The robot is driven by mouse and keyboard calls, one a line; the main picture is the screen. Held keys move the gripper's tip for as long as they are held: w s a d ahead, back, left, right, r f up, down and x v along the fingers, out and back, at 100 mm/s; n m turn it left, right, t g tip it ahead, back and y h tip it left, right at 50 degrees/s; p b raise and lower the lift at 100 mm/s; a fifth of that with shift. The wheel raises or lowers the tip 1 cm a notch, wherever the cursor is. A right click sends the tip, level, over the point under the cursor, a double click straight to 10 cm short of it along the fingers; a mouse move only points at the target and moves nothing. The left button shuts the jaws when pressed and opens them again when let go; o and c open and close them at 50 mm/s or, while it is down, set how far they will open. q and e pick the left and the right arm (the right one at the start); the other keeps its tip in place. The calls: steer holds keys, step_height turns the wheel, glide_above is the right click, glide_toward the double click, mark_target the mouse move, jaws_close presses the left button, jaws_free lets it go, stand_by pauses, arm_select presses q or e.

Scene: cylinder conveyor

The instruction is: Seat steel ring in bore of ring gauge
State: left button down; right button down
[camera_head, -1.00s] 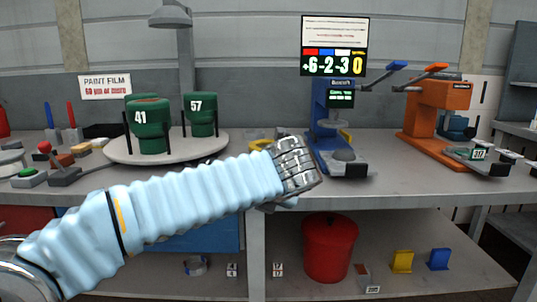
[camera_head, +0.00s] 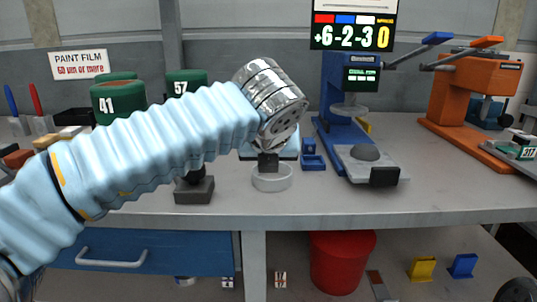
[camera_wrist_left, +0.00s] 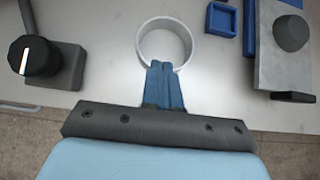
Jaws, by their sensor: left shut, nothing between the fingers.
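A pale grey ring (camera_head: 272,183) lies flat on the table near its front edge. It shows as an open circle in the left wrist view (camera_wrist_left: 165,22), with bare table inside it. My left gripper (camera_head: 268,163) is just above or at the ring. In the left wrist view the blue fingers of my left gripper (camera_wrist_left: 165,66) are together, and their tips overlap the ring's near rim. They hold nothing; I cannot tell whether they touch the ring. No second ring or bore is clearly identifiable as the ring gauge. My right gripper is not in view.
A dark base with a black knob (camera_wrist_left: 38,57) stands left of the ring. A blue tray (camera_wrist_left: 223,18) and the blue press (camera_head: 340,90) with its grey plate are to the right. Green drums (camera_head: 117,103) stand behind my arm. An orange press (camera_head: 470,95) is farther right.

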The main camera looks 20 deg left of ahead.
mark_target(268, 189)
arm_select(q)
steer(key=x, duration=0.6)
steer(key=shift+w+a, duration=0.2)
steer(key=shift+w, duration=0.45)
steer(key=shift+w+a, duration=0.2)
steer(key=shift+w, duration=0.45)
steer(key=shift+w+a, duration=0.2)
steer(key=shift+w, duration=0.45)
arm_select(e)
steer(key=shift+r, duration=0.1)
